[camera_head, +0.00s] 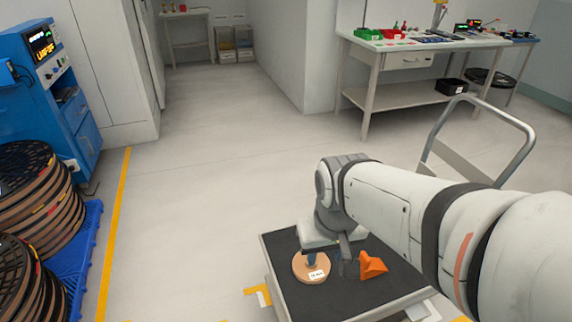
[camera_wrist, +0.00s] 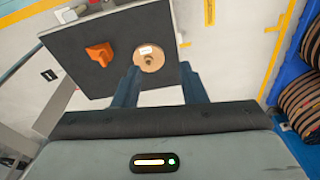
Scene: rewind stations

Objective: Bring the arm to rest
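My arm reaches in from the lower right in the head view, with its wrist bent down over a dark-topped cart (camera_head: 300,300). My gripper (camera_wrist: 157,75) points toward the cart top; its two blue fingers stand apart with nothing held between them. A round tan spool with a white label (camera_head: 300,272) lies on the cart top, partly hidden by a finger in the head view. In the wrist view the spool (camera_wrist: 149,62) appears beyond and between the fingertips. An orange wedge-like piece (camera_head: 371,265) lies to its right on the cart; it also shows in the wrist view (camera_wrist: 99,53).
Stacked reels (camera_head: 40,195) stand on a blue pallet (camera_head: 85,245) at left, near a blue machine (camera_head: 55,90). A workbench (camera_head: 420,42) with small parts stands at the back right. The cart's grey handle (camera_head: 520,150) rises behind my arm. The middle floor is clear.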

